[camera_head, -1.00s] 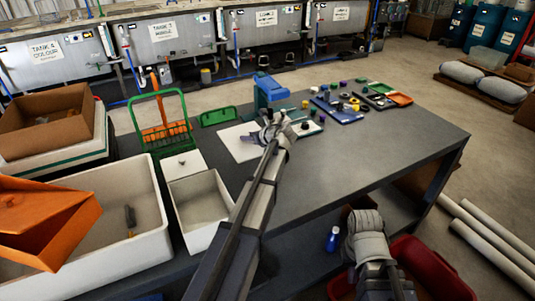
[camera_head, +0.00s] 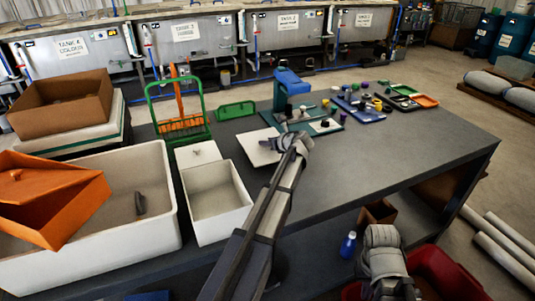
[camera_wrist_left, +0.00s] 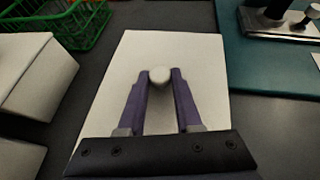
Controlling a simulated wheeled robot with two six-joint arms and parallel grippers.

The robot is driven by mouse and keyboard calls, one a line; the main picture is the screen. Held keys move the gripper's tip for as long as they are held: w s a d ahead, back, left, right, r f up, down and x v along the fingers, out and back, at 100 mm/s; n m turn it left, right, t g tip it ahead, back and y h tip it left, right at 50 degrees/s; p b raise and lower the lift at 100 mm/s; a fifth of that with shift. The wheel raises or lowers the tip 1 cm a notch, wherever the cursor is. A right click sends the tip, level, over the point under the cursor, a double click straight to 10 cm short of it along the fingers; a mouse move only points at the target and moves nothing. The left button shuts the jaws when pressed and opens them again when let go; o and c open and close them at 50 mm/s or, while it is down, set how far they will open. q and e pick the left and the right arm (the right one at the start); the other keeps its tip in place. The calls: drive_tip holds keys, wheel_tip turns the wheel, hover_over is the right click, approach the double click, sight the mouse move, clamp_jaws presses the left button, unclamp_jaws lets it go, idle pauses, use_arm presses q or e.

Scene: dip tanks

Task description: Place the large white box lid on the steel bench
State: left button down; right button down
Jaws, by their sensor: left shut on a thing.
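The large white box lid (camera_head: 256,154) is a flat square plate over the steel bench (camera_head: 400,150), left of a teal board. In the left wrist view the lid (camera_wrist_left: 130,75) has a round white knob (camera_wrist_left: 159,76) between two purple fingers. My left gripper (camera_wrist_left: 160,82) is shut on that knob. In the head view my left wrist covers the lid's right part and hides the fingers. I cannot tell whether the lid's underside touches the bench. My right arm is low in front of the bench, and its fingers do not show.
An open white box (camera_head: 216,193), a smaller knobbed white lid (camera_head: 198,154) and a large white tub (camera_head: 165,225) with an orange box (camera_head: 50,200) stand left. A green basket (camera_head: 180,130) is behind. Boards with small parts (camera_head: 365,108) lie right; the bench's right front is clear.

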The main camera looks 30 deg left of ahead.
sight(267, 148)
use_arm(q)
drive_tip(key=shift+f+b, duration=1.95)
drive_tip(key=shift+r, duration=0.15)
drive_tip(key=c, duration=0.6)
unclamp_jaws()
drive_tip(key=shift+r+p, duration=0.15)
drive_tip(key=shift+p, duration=0.15)
drive_tip(key=p+v, duration=0.5)
drive_tip(key=v, duration=0.5)
drive_tip(key=shift+s+d+r, duration=0.1)
drive_tip(key=shift+s+d, duration=0.05)
drive_tip(key=shift+d, duration=0.1)
drive_tip(key=shift+s+d+r, duration=0.2)
drive_tip(key=shift+s+d, duration=0.1)
drive_tip(key=shift+d, duration=0.3)
